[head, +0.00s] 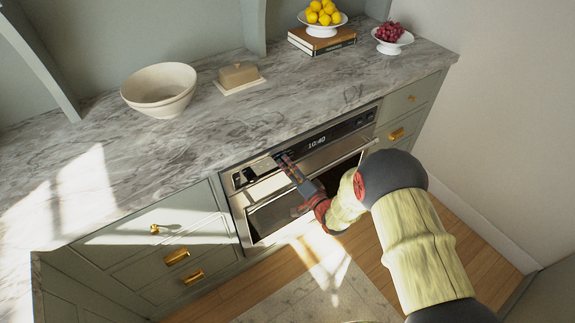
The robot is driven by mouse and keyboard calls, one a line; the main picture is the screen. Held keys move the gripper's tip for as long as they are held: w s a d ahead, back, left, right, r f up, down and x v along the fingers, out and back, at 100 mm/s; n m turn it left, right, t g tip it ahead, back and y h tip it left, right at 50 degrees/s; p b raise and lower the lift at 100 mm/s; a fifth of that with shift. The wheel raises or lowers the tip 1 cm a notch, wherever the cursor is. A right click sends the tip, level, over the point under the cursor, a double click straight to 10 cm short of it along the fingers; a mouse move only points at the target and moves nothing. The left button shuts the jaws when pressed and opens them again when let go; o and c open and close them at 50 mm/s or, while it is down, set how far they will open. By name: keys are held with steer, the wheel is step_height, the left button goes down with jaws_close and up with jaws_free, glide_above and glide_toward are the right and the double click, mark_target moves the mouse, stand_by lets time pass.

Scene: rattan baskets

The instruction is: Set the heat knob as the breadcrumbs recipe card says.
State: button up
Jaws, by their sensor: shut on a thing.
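A built-in oven (282,190) sits under the counter, with a dark control panel (343,131) along its top edge and a clock reading 10:40. My gripper (281,158) reaches in from the right, its fingertips at the panel left of the clock. It is shut on a knob there, which the fingers hide, so its setting and marks cannot be read. Small pale and dark shapes (244,177) show at the panel's left end, too small to make out. No recipe card can be made out in this view.
The oven's handle bar (341,158) runs just below my gripper. On the marble counter (215,130) stand a cream bowl (160,87), a butter dish (239,77), books (322,42) under a bowl of lemons (323,14), and a dish of grapes (392,36). Drawers flank the oven.

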steer(key=shift+m, duration=0.6)
steer(key=o, duration=1.2)
steer(key=shift+c, duration=0.2)
steer(key=v, duration=1.2)
